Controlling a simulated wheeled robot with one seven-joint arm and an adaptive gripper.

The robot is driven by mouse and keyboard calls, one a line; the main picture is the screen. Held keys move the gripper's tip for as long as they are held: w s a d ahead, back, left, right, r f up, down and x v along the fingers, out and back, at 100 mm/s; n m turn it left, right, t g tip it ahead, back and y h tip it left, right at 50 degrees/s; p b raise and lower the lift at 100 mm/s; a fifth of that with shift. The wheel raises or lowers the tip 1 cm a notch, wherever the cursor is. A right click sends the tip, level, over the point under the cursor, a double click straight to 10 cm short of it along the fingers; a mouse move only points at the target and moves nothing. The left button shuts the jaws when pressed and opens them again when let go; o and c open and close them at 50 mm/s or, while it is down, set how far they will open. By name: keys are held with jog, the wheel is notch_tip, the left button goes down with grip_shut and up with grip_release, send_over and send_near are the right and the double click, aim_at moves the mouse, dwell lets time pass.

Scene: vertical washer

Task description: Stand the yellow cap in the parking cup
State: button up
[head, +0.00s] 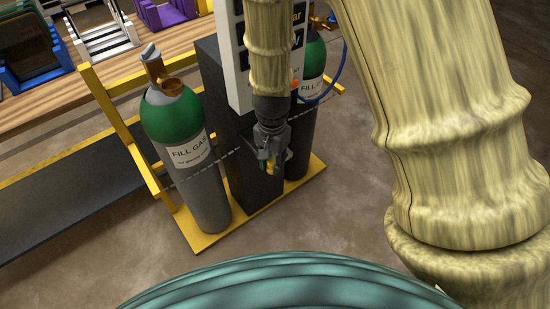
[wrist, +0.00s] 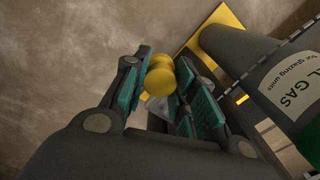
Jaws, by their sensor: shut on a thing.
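My gripper (head: 270,158) hangs in front of the dark column, between the two gas cylinders. In the wrist view my gripper (wrist: 165,84) has its teal-padded fingers on either side of the yellow cap (wrist: 160,77), shut on it. The cap looks rounded, with a narrower waist, and sits near the fingertips. It shows only as a small yellow spot in the head view (head: 271,167). A pale grey piece shows below the cap between the fingers; I cannot tell what it is. I cannot make out the parking cup in either view.
A green-topped grey cylinder (head: 194,160) stands left on a yellow-framed base (head: 207,239). Another cylinder (head: 304,120) stands right, with a blue hose (head: 335,83). The dark column (head: 258,190) and white panel (head: 236,72) stand between them. Open floor (head: 345,195) lies to the right.

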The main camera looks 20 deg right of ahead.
jog(key=w+d+m, duration=0.1)
jog(key=w+m, duration=0.1)
jog(key=w, duration=0.1)
jog(key=w+d+f+m+b, duration=0.1)
jog(key=w+m, duration=0.1)
jog(key=w, duration=0.2)
jog(key=w+d+f+m+b, duration=0.1)
jog(key=w+d+m, duration=0.1)
jog(key=w, duration=0.2)
jog(key=shift+f+m, duration=0.2)
jog(key=shift+m, duration=0.2)
jog(key=shift+w+d+f, duration=0.1)
jog(key=shift+w+f, duration=0.1)
jog(key=shift+f, duration=1.6)
jog(key=shift+f, duration=0.15)
jog(key=o, duration=1)
jog(key=shift+o, duration=0.2)
